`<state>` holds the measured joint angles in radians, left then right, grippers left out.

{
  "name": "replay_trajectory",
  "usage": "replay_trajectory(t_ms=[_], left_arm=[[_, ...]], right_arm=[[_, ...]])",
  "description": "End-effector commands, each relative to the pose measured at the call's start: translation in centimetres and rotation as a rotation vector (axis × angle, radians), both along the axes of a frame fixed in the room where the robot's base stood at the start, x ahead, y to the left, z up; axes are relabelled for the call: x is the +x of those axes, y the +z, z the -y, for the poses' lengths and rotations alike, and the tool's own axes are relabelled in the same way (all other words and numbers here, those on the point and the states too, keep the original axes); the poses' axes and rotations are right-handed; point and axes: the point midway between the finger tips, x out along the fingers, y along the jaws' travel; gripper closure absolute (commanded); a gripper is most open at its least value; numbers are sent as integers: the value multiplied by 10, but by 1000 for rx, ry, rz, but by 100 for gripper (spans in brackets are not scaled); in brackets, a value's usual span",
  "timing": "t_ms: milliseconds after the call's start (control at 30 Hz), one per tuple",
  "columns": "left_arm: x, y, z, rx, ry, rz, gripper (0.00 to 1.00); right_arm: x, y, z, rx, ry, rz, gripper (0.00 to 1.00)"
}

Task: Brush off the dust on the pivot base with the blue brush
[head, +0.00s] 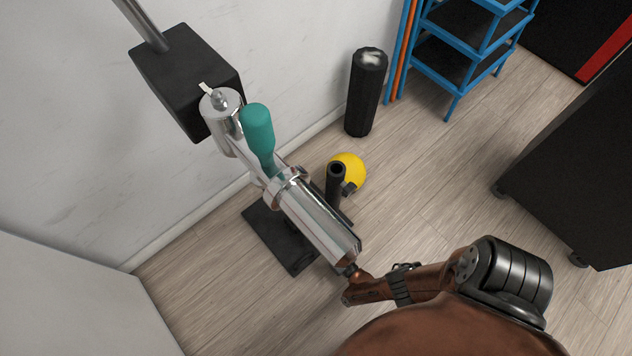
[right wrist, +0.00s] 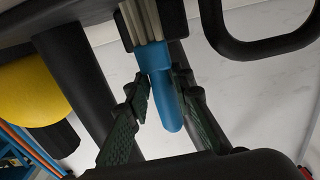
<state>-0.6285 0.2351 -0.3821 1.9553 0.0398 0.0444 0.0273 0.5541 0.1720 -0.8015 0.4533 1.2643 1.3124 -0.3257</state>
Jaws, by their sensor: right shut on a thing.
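The blue brush (right wrist: 166,100) shows in the right wrist view, with its blue handle below and pale, ridged bristles at the top. My right gripper (right wrist: 163,92) is shut on the handle, one finger on each side. The bristles are close to dark parts at the top of that view; I cannot tell whether they touch. What looks like the pivot base (head: 283,240) is a flat black plate on the floor in the head view, with a short black tube (head: 335,182) above it. I cannot make out dust. The brush and right gripper are hidden in the head view. My left gripper is not in view.
A chrome cylinder (head: 318,222) with a teal grip (head: 257,130) crosses in front of the plate. A yellow ball (head: 348,170) and a black roller (head: 366,95) stand near the wall. A blue rack (head: 455,62) is behind. The wooden floor at right centre is clear.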

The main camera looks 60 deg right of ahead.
Motion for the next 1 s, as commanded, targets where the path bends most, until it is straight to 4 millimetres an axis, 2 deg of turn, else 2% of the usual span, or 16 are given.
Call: replay_trajectory(t_ms=[1000], left_arm=[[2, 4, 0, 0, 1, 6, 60]], right_arm=[[-41, 0, -9, 0, -1, -1, 100]])
